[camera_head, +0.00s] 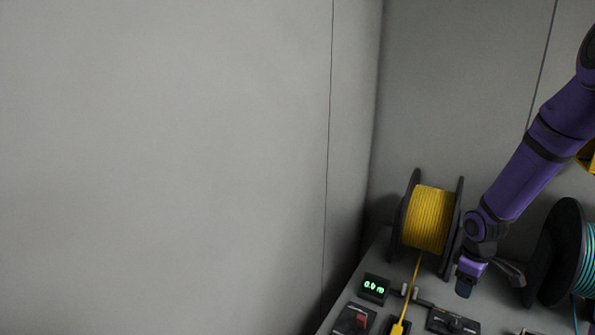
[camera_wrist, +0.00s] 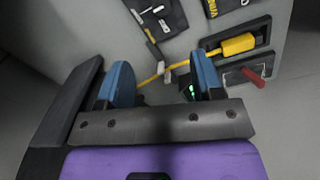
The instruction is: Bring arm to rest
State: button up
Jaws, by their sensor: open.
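My purple arm reaches in from the upper right in the head view. My gripper (camera_head: 465,284) is above the grey bench, just right of the spool of yellow cable (camera_head: 428,218). In the wrist view my gripper (camera_wrist: 158,82) shows two blue fingers spread apart. Nothing is held between them. Beyond the fingers a yellow cable (camera_wrist: 152,79) runs across the bench to a yellow connector (camera_wrist: 238,44) in a dark holder.
A small display (camera_head: 374,288) with green digits stands at the bench's left. A red lever (camera_head: 362,321) sits in front of it. A spool of teal cable (camera_head: 565,250) stands at the right. Grey walls close in the left and back.

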jog(key=s+a+r+m+t+h, duration=0.1)
jog(key=s+a+r, duration=0.15)
jog(key=r, duration=0.55)
jog(key=s+a+r+m, duration=0.2)
jog(key=a+r, duration=0.1)
jog(key=r, duration=0.4)
jog(key=s+a+r+m+t+h, duration=0.1)
jog(key=s+a+r, duration=0.15)
jog(key=r, duration=0.55)
jog(key=s+a+r+m+t+y, duration=0.1)
jog(key=s+a+r, duration=0.4)
jog(key=s, duration=0.3)
jog(key=s+a+r+m+t+y, duration=0.1)
jog(key=s+a+r, duration=0.3)
jog(key=s, duration=0.5)
notch_tip(320, 180, up, 2)
jog(key=shift+a+m+t+y, duration=0.3)
jog(key=shift+a+m+t, duration=0.1)
jog(key=shift+m+t, duration=0.15)
